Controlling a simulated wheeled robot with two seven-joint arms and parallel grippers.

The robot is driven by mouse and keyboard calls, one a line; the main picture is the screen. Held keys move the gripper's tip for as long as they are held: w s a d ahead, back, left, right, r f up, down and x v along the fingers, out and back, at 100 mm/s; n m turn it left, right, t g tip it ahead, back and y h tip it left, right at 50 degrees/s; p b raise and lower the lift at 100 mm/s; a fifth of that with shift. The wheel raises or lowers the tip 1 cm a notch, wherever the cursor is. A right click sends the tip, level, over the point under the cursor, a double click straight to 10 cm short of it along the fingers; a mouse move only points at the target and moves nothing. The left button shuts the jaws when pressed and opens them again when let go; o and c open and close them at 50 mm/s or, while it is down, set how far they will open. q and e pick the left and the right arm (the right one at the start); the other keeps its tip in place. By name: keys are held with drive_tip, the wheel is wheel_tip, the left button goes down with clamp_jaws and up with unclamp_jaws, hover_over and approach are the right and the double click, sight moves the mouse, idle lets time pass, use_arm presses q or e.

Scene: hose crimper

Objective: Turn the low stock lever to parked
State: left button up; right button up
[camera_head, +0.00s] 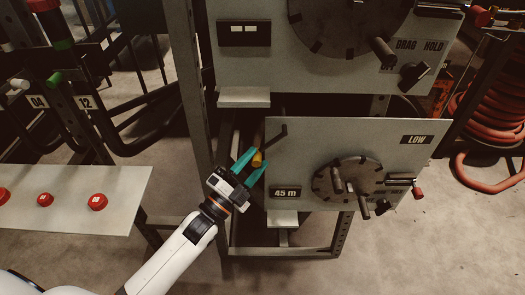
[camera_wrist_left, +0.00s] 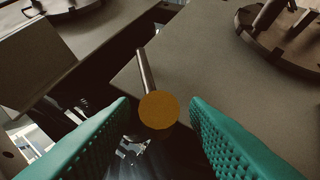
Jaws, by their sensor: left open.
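A lever with a yellow grip (camera_head: 257,159) and a dark arm (camera_head: 275,134) sits at the upper left edge of the grey panel marked LOW (camera_head: 340,138). In the left wrist view its round yellow-orange end (camera_wrist_left: 158,109) faces the camera, with the dark arm (camera_wrist_left: 146,70) running up behind it. My left gripper (camera_head: 256,158) is open, its teal fingers on either side of the yellow grip. In the wrist view, gaps show between the end and both fingers. My right gripper is not in view.
The LOW panel carries a dark disc (camera_head: 335,184) with pegs, a red-tipped handle (camera_head: 417,193) and a 45 m label (camera_head: 286,193). An upper panel (camera_head: 300,75) has a larger disc. A metal frame post (camera_head: 193,90) stands left. A red-button shelf (camera_head: 70,205) is lower left.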

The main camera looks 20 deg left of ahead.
use_arm(q)
drive_tip(key=x, duration=0.3)
drive_tip(key=shift+w+d+r, duration=0.1)
drive_tip(key=shift+w+d, duration=0.05)
drive_tip(key=shift+w, duration=0.15)
